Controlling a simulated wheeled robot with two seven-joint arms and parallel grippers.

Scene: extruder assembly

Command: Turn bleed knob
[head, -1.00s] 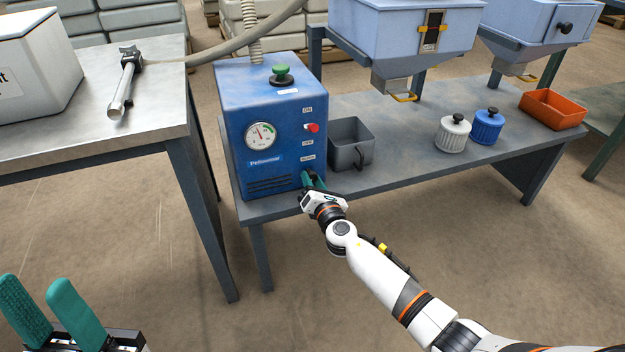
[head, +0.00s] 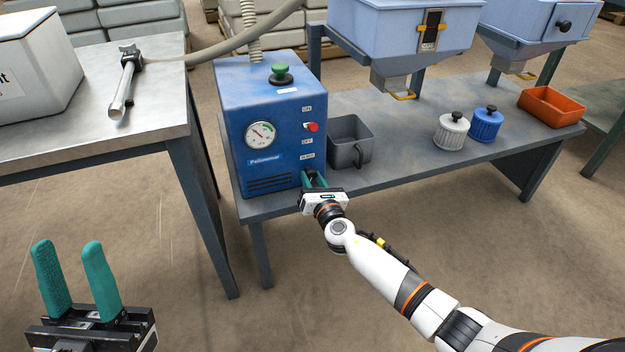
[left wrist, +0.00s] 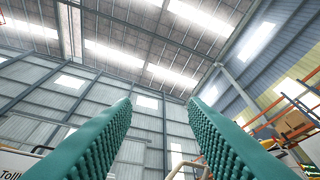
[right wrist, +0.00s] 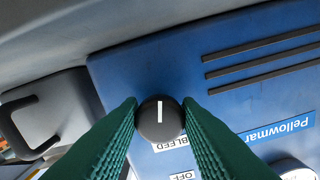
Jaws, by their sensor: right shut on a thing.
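The bleed knob (right wrist: 160,119) is a round dark knob with a white pointer line, above a "BLEED" label in the right wrist view. It sits on the front of the blue Pellowmar machine (head: 230,130). My right gripper (right wrist: 160,108) has its green fingers on either side of the knob, shut on it. In the head view my right gripper (head: 314,178) is at the machine's lower right front corner and hides the knob. My left gripper (head: 77,275) is raised at the lower left, open and empty. The left wrist view shows its fingers (left wrist: 162,125) apart.
A grey bin (head: 350,145) stands right of the machine, close to my right gripper. The machine has a gauge (head: 261,134), a red switch (head: 312,126) and a green button (head: 280,70). White (head: 452,132) and blue (head: 486,126) canisters and an orange tray (head: 550,107) are further right.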

